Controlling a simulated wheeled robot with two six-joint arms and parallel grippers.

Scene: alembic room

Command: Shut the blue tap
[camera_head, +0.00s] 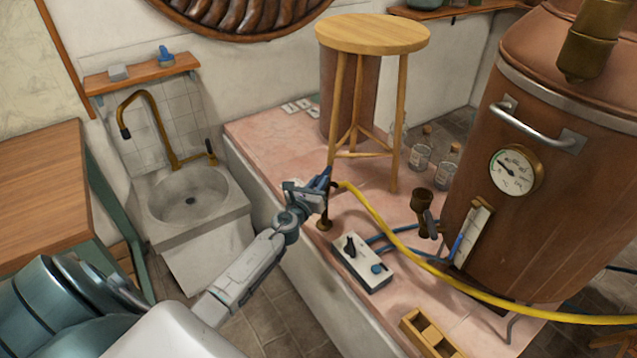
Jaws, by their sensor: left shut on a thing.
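The blue tap (324,222) stands at the left edge of the pink tiled platform, on a small brass-coloured foot. A yellow hose (375,212) starts beside it. My left gripper (318,187) is at the top of the tap, shut on its blue handle. The gripper hides most of the tap's body and part of the handle, so the handle's exact angle is hard to tell. My right gripper is not in view.
A wooden stool (372,35) stands just behind the tap. A white switch box (362,262) lies in front of it, and a large copper vessel (545,190) stands at right. A stone sink (190,200) is at left. Floor shows between sink and platform.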

